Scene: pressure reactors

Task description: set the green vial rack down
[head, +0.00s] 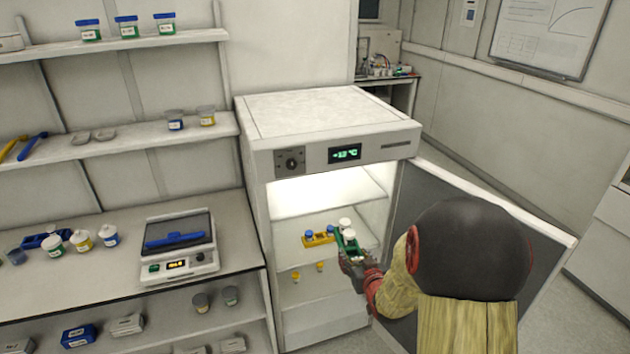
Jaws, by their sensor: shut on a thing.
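The green vial rack (347,241) is in the opening of the lit white cabinet (335,120), with white-capped vials standing in it. My gripper (352,262) is shut on the rack from the front right. My arm comes in from the lower right. A yellow rack (319,239) with a blue-capped vial (309,235) stands on the shelf just left of the green rack. I cannot tell whether the green rack touches the shelf or is held just above it. The gripper's fingertips are small and partly hidden.
The cabinet door (540,226) stands open at the right, close to my arm. Small yellow-capped vials (320,267) are on a lower level inside. A balance (178,250) with a blue thing on it stands on the left bench (120,305).

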